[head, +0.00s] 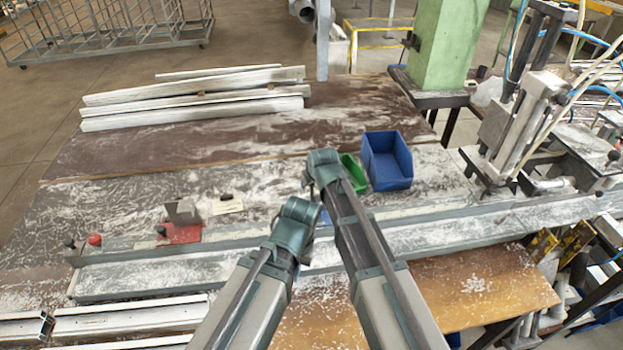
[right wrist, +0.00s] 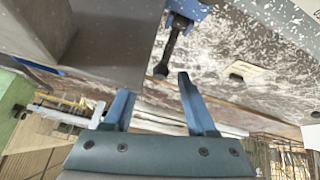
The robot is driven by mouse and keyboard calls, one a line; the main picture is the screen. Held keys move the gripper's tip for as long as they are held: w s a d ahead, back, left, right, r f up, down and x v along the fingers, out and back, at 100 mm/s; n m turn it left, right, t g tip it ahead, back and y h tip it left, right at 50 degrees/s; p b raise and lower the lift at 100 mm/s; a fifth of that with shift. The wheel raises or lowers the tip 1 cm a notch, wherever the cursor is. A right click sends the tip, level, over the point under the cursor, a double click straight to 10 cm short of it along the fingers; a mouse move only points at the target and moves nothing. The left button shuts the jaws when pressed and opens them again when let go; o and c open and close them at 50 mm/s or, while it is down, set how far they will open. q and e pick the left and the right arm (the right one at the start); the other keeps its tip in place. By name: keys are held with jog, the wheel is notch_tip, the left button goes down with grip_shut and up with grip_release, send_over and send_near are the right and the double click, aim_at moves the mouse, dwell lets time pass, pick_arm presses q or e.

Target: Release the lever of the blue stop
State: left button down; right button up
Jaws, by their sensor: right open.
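The blue stop (right wrist: 190,9) shows at the top edge of the right wrist view, partly cut off. Its black lever (right wrist: 174,42) hangs from it toward my right gripper (right wrist: 158,98), ending in a dark knob just beyond the fingertips. The gripper's blue fingers are open and empty, with the knob in line with the gap between them. In the head view my right gripper (head: 323,163) is over the bench, and only a sliver of blue (head: 325,217) shows between the arms. My left gripper (head: 301,211) is beside it, lower left; its fingers are hidden.
A red stop (head: 180,233) with a grey plate stands on the bench at left, near a red knob (head: 95,239). White profiles (head: 192,115) lie at the back left. A clamp machine (head: 515,130) stands at right.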

pick_arm(q)
notch_tip(320, 180, up, 9)
jog(key=p, duration=0.8)
pick_arm(e)
jog(key=v, duration=1.1)
pick_arm(q)
jog(key=shift+r, duration=0.1)
pick_arm(e)
jog(key=shift+s, duration=0.1)
jog(key=s+d+f+m+g+h, duration=0.1)
jog(key=s+d+f+m+g, duration=0.15)
jog(key=s+d, duration=0.65)
jog(key=s+d+f+m+g+h, duration=0.1)
jog(key=s+d+m+g, duration=0.25)
jog(key=s+d, duration=0.5)
pick_arm(q)
notch_tip(320, 180, down, 8)
jog(key=b, duration=0.7)
jog(key=shift+b, duration=0.4)
pick_arm(e)
jog(key=s+a+f+n+g, duration=0.1)
jog(key=s+a+f+n, duration=0.3)
jog(key=a+f, duration=0.4)
jog(key=s+a, duration=0.1)
jog(key=a, duration=0.1)
jog(key=shift+s+a+f+h, duration=0.2)
jog(key=shift+a+h, duration=0.1)
jog(key=shift+h, duration=0.1)
